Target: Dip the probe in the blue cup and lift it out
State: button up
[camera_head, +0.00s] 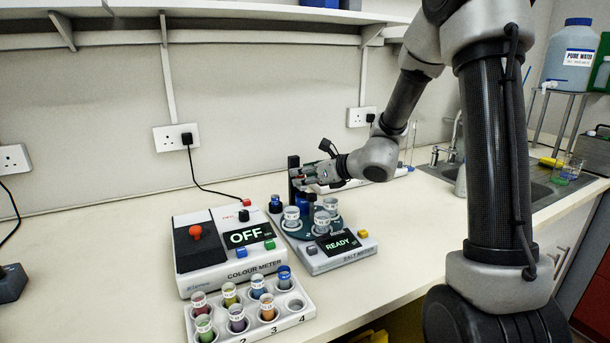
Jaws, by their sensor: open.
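My gripper (300,178) is open at the back of the salt meter (318,265), above its round dark teal plate (303,232). Several pale cups stand on the plate, including a front left cup (291,218) and a front right cup (322,221). A blue part (304,202) shows behind the cups, below the gripper; I cannot tell whether it is the blue cup. A dark upright post (293,167) stands beside the fingertips. The probe cannot be made out clearly there. The meter's screen reads READY.
A colour meter (226,273) reading OFF stands to the left. A white rack (284,320) with several coloured tubes is in front of it. A sink (536,185) lies at the right. The front right bench top (395,265) is clear. A shelf (230,22) runs along the wall.

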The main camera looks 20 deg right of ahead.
jog(key=shift+w, duration=0.1)
jog(key=shift+a, duration=0.1)
grip_shut()
jog(key=shift+r, duration=2.8)
grip_release()
jog(key=v, duration=1.2)
